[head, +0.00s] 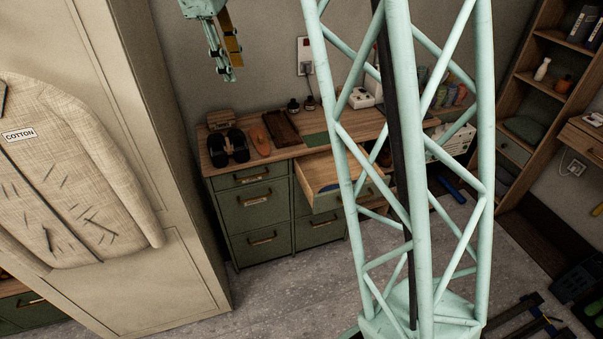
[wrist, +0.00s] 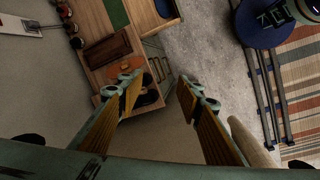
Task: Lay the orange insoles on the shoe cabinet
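What looks like the orange insoles (head: 260,139) lies on the wooden top of a green drawer cabinet (head: 249,211), between a pair of black shoes (head: 228,147) and a brown tray (head: 281,127). I cannot tell whether it is one insole or two. In the wrist view the orange shape (wrist: 125,68) is partly hidden behind a finger. My gripper (head: 228,70) hangs high near the wall, above and apart from the cabinet top. In the wrist view my gripper (wrist: 160,85) is open, its fingers wide apart and nothing between them.
A drawer (head: 335,182) of the cabinet is pulled open. A green mat (head: 315,139), dark jars and a white device (head: 361,98) stand along the top. A tall beige cabinet (head: 150,150) with a jacket stands at left. Shelves (head: 545,75) stand at right.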

